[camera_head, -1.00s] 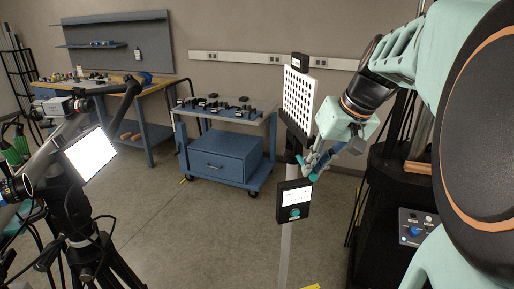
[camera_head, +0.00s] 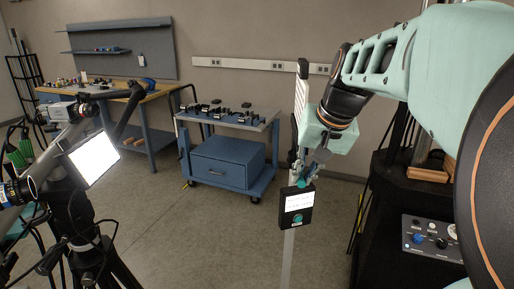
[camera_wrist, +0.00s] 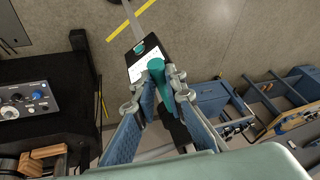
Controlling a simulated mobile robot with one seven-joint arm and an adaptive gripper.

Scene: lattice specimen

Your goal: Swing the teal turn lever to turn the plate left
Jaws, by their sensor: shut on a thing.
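The dotted white plate (camera_head: 302,88) stands upright on a post in the head view and shows almost edge-on. The teal turn lever (camera_wrist: 157,70) shows in the wrist view between my finger pads, its rounded end toward the camera. My gripper (camera_head: 306,172) is just below the plate in the head view, shut on the lever; its fingers hide most of the lever there. In the wrist view my gripper (camera_wrist: 160,92) has one finger on each side of the lever. A black box (camera_head: 297,208) with a white label and a teal knob sits on the post below my gripper.
A blue cart (camera_head: 228,160) with several small dark parts on top stands behind to the left. A tripod with a bright panel (camera_head: 92,157) is at the left. A control box (camera_head: 432,238) with knobs sits at the right. The floor between is clear.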

